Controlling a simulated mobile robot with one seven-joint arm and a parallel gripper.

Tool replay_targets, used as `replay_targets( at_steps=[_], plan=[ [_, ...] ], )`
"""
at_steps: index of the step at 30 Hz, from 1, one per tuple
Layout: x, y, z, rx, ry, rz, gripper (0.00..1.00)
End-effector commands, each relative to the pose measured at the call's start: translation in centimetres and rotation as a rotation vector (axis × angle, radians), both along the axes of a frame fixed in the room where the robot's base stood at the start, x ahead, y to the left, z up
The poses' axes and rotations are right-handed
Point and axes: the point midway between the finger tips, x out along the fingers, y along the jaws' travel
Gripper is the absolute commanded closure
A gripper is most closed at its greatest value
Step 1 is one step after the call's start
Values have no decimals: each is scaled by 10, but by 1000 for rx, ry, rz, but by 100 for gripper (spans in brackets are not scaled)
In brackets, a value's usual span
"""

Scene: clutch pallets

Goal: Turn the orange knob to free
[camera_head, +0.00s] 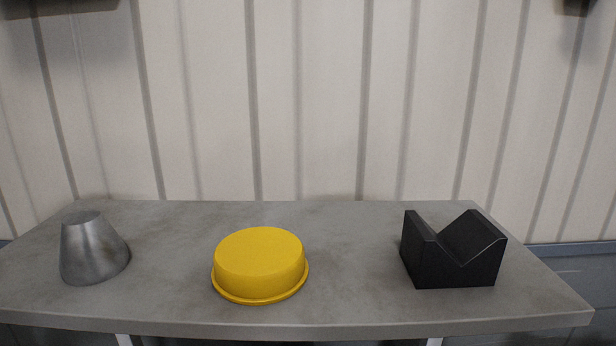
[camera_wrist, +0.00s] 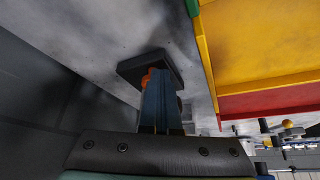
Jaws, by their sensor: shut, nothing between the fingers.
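In the wrist view, a small orange part (camera_wrist: 147,77), which looks like the orange knob, shows at the tips of my gripper. It sits against a dark square plate (camera_wrist: 133,68) on a grey surface. My gripper (camera_wrist: 160,76) is shut, its blue fingers together, and covers part of the orange part. I cannot tell whether the fingers touch it or which way it is turned. Neither the knob nor my gripper shows in the head view.
In the head view, a grey table (camera_head: 340,315) carries a metal cone (camera_head: 92,250), a yellow cap (camera_head: 260,262) and a black V-block (camera_head: 450,255). In the wrist view, a yellow panel (camera_wrist: 262,40) with a red edge (camera_wrist: 270,100) is on the right.

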Motion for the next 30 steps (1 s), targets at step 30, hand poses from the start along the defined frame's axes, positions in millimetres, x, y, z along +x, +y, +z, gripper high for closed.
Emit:
replay_targets(
  at_steps=[30],
  plan=[
    [17,-7,1,2,-5,3,100]
  ],
)
